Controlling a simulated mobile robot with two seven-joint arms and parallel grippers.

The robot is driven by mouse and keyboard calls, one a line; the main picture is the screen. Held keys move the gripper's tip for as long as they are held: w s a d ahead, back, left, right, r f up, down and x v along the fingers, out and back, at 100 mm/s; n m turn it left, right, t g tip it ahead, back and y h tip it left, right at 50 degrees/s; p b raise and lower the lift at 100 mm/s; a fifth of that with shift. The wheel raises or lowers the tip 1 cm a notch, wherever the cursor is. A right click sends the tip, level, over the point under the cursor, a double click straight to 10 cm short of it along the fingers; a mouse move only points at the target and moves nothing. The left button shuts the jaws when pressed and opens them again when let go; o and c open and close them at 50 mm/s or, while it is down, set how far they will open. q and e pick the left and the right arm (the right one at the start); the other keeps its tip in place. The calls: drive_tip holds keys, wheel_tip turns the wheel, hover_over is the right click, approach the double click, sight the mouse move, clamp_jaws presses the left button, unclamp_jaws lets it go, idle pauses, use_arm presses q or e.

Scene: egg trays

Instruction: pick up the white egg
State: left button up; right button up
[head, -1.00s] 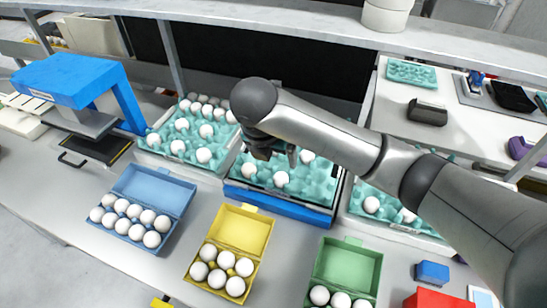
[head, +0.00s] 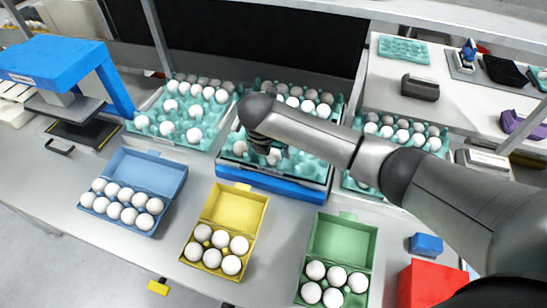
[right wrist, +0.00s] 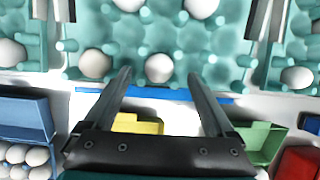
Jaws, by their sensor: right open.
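Many white eggs sit in the teal trays. My right gripper (head: 272,150) is over the front part of the middle teal tray (head: 312,172), with its arm coming in from the right. In the right wrist view its two fingers (right wrist: 158,75) are apart. A white egg (right wrist: 159,68) appears between the fingertips in that view, in the tray's front row. Another white egg (right wrist: 95,64) lies just left of the left finger; it also shows in the head view (head: 240,148). Nothing is held. The height gap to the egg is hard to judge. My left gripper is not in view.
Blue (head: 150,172), yellow (head: 232,206) and green (head: 342,240) cartons with eggs stand open in front. Teal egg trays flank the middle one. A blue-topped stand (head: 50,62) is at left, a red box (head: 430,284) at front right. A shelf crosses above.

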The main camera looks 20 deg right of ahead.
sight(273, 153)
drive_tip(key=shift+x, duration=1.55)
drive_tip(key=shift+c, duration=0.3)
drive_tip(key=c, duration=0.7)
